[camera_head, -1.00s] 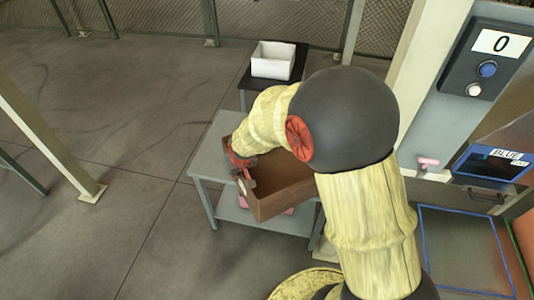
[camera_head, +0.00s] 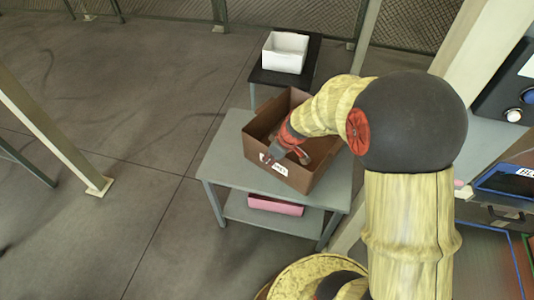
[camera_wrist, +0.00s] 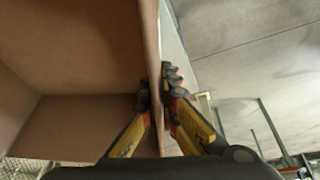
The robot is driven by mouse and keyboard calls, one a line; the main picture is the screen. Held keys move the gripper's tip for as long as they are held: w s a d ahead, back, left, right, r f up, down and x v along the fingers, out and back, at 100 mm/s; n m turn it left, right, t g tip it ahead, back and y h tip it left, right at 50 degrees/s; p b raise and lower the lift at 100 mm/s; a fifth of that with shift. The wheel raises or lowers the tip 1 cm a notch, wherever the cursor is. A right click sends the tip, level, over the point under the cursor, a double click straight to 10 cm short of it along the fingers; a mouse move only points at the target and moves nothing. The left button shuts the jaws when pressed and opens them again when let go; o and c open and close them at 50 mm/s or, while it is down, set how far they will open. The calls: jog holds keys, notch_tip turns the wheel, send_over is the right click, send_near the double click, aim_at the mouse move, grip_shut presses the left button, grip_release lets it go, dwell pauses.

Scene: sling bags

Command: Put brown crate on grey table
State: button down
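The brown crate (camera_head: 252,147) is open-topped with a white label on its near wall. It is over the back part of the grey table (camera_head: 222,160), turned at an angle to the tabletop. I cannot tell whether its bottom touches the table. My gripper (camera_head: 270,157) is at the crate's near wall. In the wrist view the two fingers (camera_wrist: 158,95) are shut on the thin wall, one on each side, with the brown crate's inside (camera_wrist: 70,60) at left. The fingertips are partly hidden in the head view.
A white bin (camera_head: 285,52) sits on a small black table (camera_head: 262,77) behind. A pink box (camera_head: 275,205) lies on the grey table's lower shelf. A beige post (camera_head: 50,130) stands at left, and machine panels (camera_head: 510,185) are at right. Front and left tabletop are bare.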

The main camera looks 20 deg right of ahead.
jog(key=w+a+f, duration=0.1)
jog(key=w, duration=0.1)
jog(key=w+f+b, duration=0.1)
jog(key=w, duration=0.2)
jog(key=w+a+f, duration=0.1)
jog(key=w+f, duration=0.1)
jog(key=w, duration=0.1)
jog(key=shift+a, duration=0.3)
jog(key=w+f, duration=0.1)
jog(key=w+a+f+b, duration=0.1)
jog(key=f, duration=0.1)
jog(key=w+f+b, duration=0.1)
jog(key=w+f, duration=0.1)
jog(key=shift+a, duration=0.2)
jog(key=f+b, duration=0.1)
jog(key=f, duration=0.2)
jog(key=shift+w+f+b, duration=0.2)
jog(key=shift+f+b, duration=0.05)
jog(key=shift+b, duration=0.1)
jog(key=shift+f, duration=0.15)
jog(key=c, duration=2.5)
grip_release()
jog(key=shift+s, duration=0.1)
jog(key=shift+c, duration=0.2)
jog(key=o, duration=0.4)
jog(key=shift+o, duration=0.5)
